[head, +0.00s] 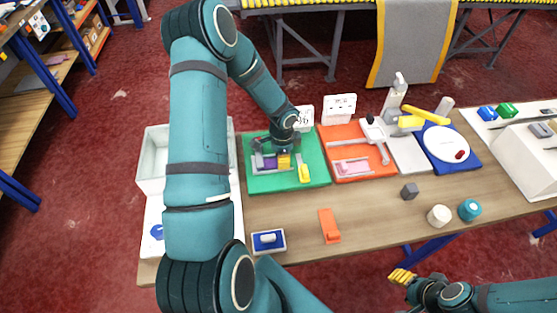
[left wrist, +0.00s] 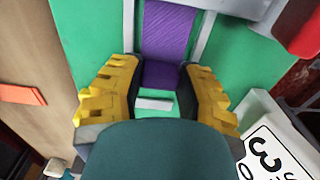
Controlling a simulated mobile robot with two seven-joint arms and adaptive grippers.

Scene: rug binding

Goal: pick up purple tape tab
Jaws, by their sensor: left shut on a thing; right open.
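The purple tape tab (left wrist: 161,75) hangs from the end of a purple strip (left wrist: 168,30) in a grey channel on the green board (head: 258,184). In the left wrist view, the yellow fingers of my left gripper (left wrist: 160,85) stand on either side of the tab, shut on it. In the head view, my left gripper (head: 279,160) is low over the green board, and its fingers partly hide the purple piece. My right gripper (head: 402,277) is at the bottom right, off the table's front edge, open and empty.
An orange board (head: 377,172) with a pink strip lies right of the green one. A blue board (head: 469,164) with a white disc is farther right. A white bin (head: 151,178) stands left.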

